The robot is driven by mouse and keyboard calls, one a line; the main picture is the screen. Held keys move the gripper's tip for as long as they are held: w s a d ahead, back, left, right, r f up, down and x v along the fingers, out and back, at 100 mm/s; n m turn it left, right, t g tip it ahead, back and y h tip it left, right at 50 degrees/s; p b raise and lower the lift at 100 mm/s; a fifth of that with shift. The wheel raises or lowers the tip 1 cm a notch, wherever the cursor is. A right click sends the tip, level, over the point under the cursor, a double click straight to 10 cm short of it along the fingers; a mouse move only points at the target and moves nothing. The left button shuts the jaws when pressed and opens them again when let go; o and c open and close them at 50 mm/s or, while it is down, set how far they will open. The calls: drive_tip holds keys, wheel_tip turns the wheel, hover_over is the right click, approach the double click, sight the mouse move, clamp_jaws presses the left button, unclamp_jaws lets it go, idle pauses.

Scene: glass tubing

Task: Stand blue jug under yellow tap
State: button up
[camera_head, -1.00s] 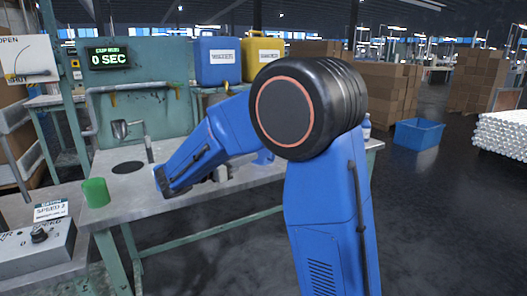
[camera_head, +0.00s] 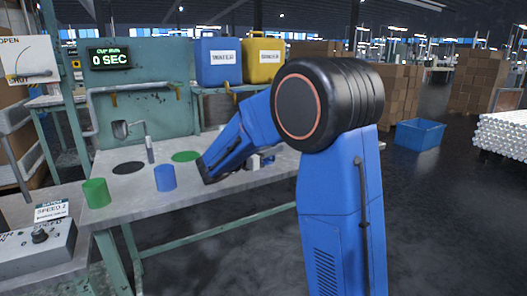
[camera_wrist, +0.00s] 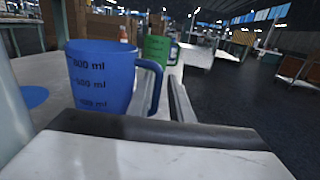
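The blue jug (camera_head: 165,178) stands upright on the bench, right of the green jug (camera_head: 95,193). In the wrist view the blue jug (camera_wrist: 98,78) is close, with volume marks and its handle to the right. My gripper (camera_head: 204,174) is at the end of the arm, just right of the blue jug and apart from it in the head view. I cannot make out a yellow tap clearly.
A black disc (camera_head: 128,168) and a green disc (camera_head: 186,156) lie on the bench (camera_head: 135,205). A metal spout (camera_head: 121,130) stands at the back. A blue canister (camera_head: 217,62) is beside the yellow one. A control box (camera_head: 38,248) is front left.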

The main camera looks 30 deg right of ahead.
drive_tip(key=x, duration=0.4)
drive_tip(key=shift+w+d, duration=0.25)
drive_tip(key=shift+d, duration=0.1)
drive_tip(key=shift+c, duration=0.5)
clamp_jaws()
drive_tip(key=shift+r, duration=0.1)
